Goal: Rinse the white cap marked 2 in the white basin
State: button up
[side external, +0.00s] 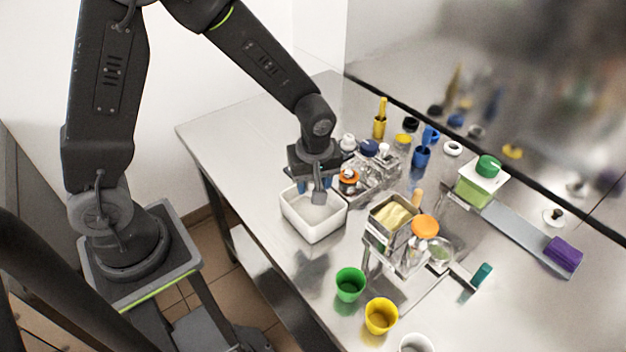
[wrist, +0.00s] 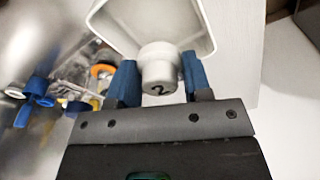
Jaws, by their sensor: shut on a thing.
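The white cap marked 2 (wrist: 157,66) is held between the two blue fingers of my gripper (wrist: 155,82) in the wrist view, its black 2 facing the camera. The white basin (wrist: 207,22) shows just beyond the cap in that view. In the side external view the white basin (side external: 312,222) stands near the table's left edge, and my gripper (side external: 319,190) is over its back part. The cap is hard to make out in that view. I cannot tell whether the cap touches the basin.
A clear rack with an orange ring (side external: 349,177) and several caps stands close to the right of the basin. A metal container with yellow contents (side external: 391,214) is further right. Green (side external: 350,285) and yellow (side external: 381,316) cups stand in front. The table's back left is clear.

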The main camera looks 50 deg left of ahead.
jog(key=shift+r, duration=0.1)
jog(key=shift+r, duration=1.9)
